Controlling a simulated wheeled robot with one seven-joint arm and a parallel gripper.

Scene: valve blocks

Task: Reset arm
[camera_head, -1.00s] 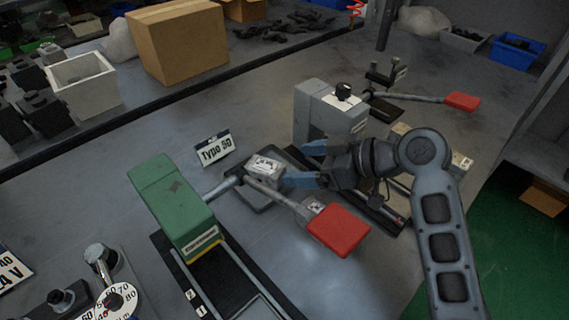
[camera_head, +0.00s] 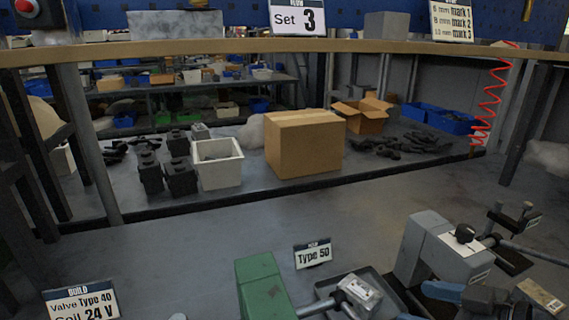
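My gripper (camera_head: 416,302) is at the bottom right edge of the head view, mostly cut off. One blue finger shows clearly, and the tip of the other just shows at the bottom edge, with a gap between them. It is just in front of a grey valve block (camera_head: 436,246) with a black knob on its white top. Further left is a green block (camera_head: 262,290), cut off below. The rest of my arm is out of view.
A "Type 50" sign (camera_head: 313,254) stands behind the blocks. A "Valve Type 40" sign (camera_head: 80,303) is at bottom left. Behind are a cardboard box (camera_head: 303,145), a white bin (camera_head: 217,165) and black parts. A wooden shelf edge (camera_head: 260,48) crosses above.

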